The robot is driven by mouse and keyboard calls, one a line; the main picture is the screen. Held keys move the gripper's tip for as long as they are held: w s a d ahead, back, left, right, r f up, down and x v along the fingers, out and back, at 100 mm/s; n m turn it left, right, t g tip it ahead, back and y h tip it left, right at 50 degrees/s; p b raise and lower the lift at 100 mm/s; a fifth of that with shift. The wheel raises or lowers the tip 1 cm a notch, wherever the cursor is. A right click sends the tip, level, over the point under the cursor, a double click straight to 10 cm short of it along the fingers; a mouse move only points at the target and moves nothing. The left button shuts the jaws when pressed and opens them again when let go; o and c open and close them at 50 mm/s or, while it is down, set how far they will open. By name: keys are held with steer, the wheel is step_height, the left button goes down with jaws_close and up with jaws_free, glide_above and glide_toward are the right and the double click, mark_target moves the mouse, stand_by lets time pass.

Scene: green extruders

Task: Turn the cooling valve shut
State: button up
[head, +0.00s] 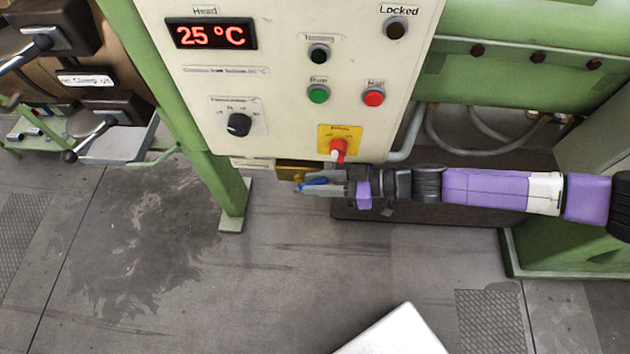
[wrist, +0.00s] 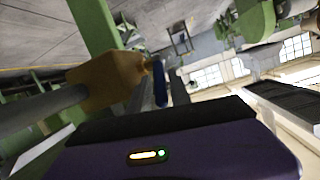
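The cooling valve has a brass body (head: 290,172) under the lower edge of the control panel and a blue handle (head: 316,182). My gripper (head: 318,184) reaches in from the right, with its grey fingers at the blue handle. In the wrist view the brass body (wrist: 105,80) sits on a grey pipe at the left. The blue handle (wrist: 160,82) is seen nearly edge-on ahead of my gripper. I cannot tell whether the fingers touch or grip the handle.
The control panel (head: 290,80) is just above my gripper, with a red knob (head: 338,150) on a yellow plate close over it. The display (head: 211,34) reads 25 °C. A green post (head: 232,195) stands to the left. The floor in front is mostly clear.

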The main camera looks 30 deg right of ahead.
steer(key=s+d+b, duration=0.3)
steer(key=s+d, duration=0.5)
steer(key=d, duration=0.1)
steer(key=shift+d, duration=0.35)
steer(key=shift+s+r, duration=0.1)
